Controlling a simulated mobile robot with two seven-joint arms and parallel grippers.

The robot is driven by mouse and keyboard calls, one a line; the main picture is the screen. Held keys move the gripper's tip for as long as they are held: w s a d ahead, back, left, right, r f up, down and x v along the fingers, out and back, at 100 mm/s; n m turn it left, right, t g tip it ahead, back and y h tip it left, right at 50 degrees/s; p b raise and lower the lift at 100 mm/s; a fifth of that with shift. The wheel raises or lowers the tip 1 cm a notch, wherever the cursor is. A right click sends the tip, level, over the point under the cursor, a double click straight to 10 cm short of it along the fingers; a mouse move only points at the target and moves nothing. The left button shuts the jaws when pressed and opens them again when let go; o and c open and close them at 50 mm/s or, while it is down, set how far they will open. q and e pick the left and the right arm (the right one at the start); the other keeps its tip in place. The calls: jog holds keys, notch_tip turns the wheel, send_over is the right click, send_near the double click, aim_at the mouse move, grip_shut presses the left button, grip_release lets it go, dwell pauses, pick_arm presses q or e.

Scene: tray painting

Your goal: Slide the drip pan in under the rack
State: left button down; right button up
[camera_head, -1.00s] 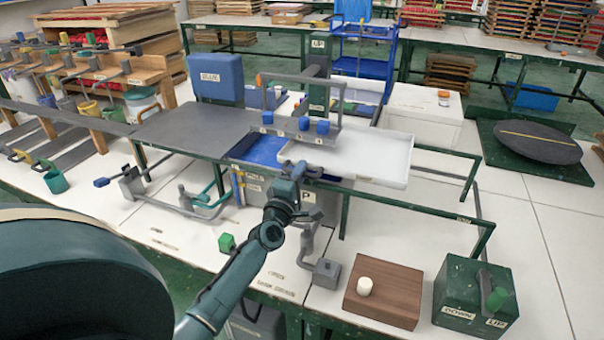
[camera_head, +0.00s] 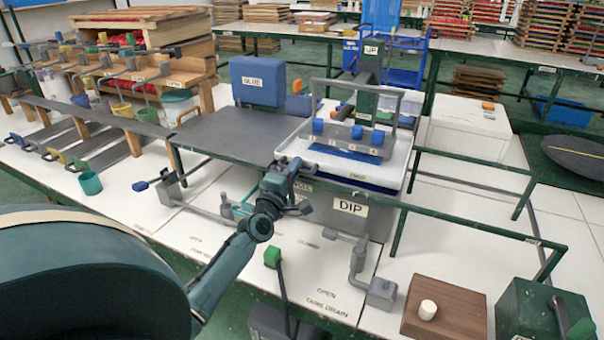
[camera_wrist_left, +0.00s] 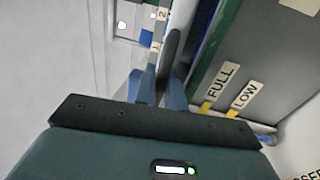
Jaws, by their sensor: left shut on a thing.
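The grey rack (camera_head: 347,133), a bar with blue clips and a tall frame, is above the pan. The pan spans beneath it. My left gripper (camera_head: 290,166) is at the pan's front left corner, shut on its edge. In the left wrist view the fingers (camera_wrist_left: 163,88) close around a pale edge (camera_wrist_left: 183,18) beside the FULL and LOW labels. The exact contact is partly hidden. My right gripper is not in view.
Green rails (camera_head: 470,222) to the right of the tank are empty. A dark flat plate (camera_head: 228,133) lies to the left. A grey lever (camera_head: 358,258) stands in front, and a wooden block (camera_head: 446,312) with a white knob is at front right.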

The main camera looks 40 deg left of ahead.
pick_arm(q)
jog(key=shift+s+a, duration=0.1)
jog(key=shift+a, duration=0.2)
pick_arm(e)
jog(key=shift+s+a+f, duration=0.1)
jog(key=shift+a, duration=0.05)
pick_arm(q)
jog(key=c, duration=1.6)
grip_release()
jog(key=shift+a, duration=0.15)
jog(key=shift+o, duration=0.2)
jog(key=shift+s, duration=0.15)
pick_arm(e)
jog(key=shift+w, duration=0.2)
pick_arm(q)
jog(key=b+v, duration=0.1)
jog(key=v, duration=1.2)
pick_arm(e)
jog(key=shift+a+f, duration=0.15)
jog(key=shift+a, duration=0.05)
